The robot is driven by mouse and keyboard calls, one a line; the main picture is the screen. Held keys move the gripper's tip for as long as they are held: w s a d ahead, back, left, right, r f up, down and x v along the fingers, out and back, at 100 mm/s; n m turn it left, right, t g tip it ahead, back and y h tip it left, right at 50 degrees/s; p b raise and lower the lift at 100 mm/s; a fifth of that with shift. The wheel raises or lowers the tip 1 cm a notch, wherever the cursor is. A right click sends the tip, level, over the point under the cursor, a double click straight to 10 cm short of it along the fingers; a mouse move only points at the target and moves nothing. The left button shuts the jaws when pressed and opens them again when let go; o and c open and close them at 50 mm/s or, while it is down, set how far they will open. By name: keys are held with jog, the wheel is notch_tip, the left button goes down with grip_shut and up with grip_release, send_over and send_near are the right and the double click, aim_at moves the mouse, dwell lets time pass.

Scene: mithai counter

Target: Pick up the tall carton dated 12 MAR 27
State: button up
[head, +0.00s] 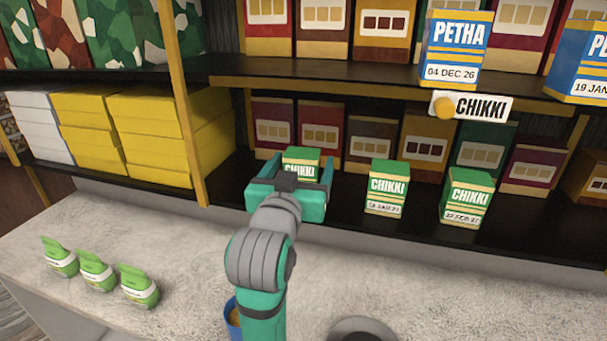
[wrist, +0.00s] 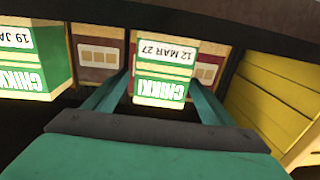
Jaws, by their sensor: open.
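The carton dated 12 MAR 27 (wrist: 165,88) is green and cream with a CHIKKI label, and appears upside down in the wrist view. In the head view the same carton (head: 301,154) stands on the lower shelf, mostly hidden behind my gripper (head: 298,170). My gripper is open and empty, pointing into the shelf. In the wrist view its fingers (wrist: 160,97) show on either side of the carton's lower part. I cannot tell how far they reach along its sides. No contact is visible.
A similar CHIKKI carton (head: 386,188) stands to the right, also close by in the wrist view (wrist: 22,68); another (head: 466,197) stands farther right. A yellow shelf post (head: 180,100) and yellow boxes (head: 150,150) are left. Brown and red boxes (head: 320,128) stand behind.

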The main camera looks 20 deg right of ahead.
jog(key=shift+x, duration=2.3)
jog(key=c, duration=1.3)
